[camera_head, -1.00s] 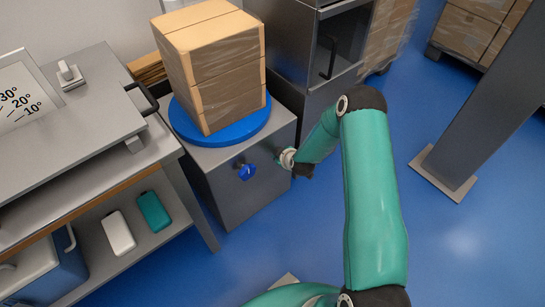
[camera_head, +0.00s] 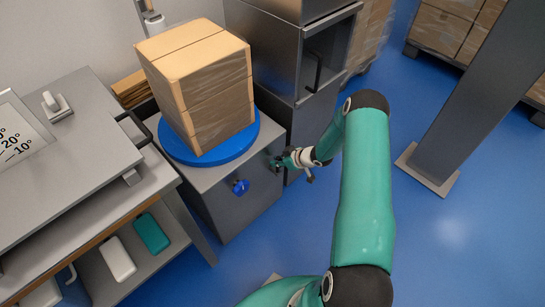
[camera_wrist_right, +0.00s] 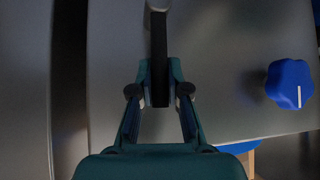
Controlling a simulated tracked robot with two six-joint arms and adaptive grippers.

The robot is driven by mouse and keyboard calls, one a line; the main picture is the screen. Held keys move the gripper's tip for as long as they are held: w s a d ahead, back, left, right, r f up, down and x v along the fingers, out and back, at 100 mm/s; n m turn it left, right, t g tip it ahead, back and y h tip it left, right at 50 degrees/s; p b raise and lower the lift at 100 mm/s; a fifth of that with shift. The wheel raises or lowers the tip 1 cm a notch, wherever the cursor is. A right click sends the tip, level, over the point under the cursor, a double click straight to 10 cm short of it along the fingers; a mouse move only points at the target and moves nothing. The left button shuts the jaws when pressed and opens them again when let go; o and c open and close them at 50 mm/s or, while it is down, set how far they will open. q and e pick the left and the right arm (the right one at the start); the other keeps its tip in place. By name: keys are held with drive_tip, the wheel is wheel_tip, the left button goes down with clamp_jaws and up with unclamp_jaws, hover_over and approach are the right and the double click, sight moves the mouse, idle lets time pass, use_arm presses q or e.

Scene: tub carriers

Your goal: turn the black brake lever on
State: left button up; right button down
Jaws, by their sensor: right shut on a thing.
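The black brake lever (camera_wrist_right: 158,45) shows in the right wrist view as a dark bar pointing down from a mount at the top edge. My right gripper (camera_wrist_right: 159,82) has its two fingers on either side of the lever's lower end and is shut on it. In the head view my right gripper (camera_head: 279,162) is at the front face of the grey cabinet (camera_head: 222,205), right of the blue knob (camera_head: 240,187). The lever is too small and covered there to make out. My left gripper is not in view.
The blue knob (camera_wrist_right: 289,83) with a white mark is right of the lever. A blue turntable (camera_head: 245,140) with stacked cardboard boxes (camera_head: 200,90) tops the cabinet. A grey bench (camera_head: 60,190) stands left, a grey post (camera_head: 470,110) right. The blue floor between is clear.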

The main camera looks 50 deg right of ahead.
drive_tip(key=shift+s+d+f, duration=0.1)
drive_tip(key=shift+s, duration=0.1)
drive_tip(key=c, duration=1.1)
unclamp_jaws()
drive_tip(key=shift+c, duration=0.2)
drive_tip(key=shift+r, duration=0.2)
drive_tip(key=v, duration=1.1)
drive_tip(key=shift+s+r, duration=0.2)
drive_tip(key=shift+s, duration=0.05)
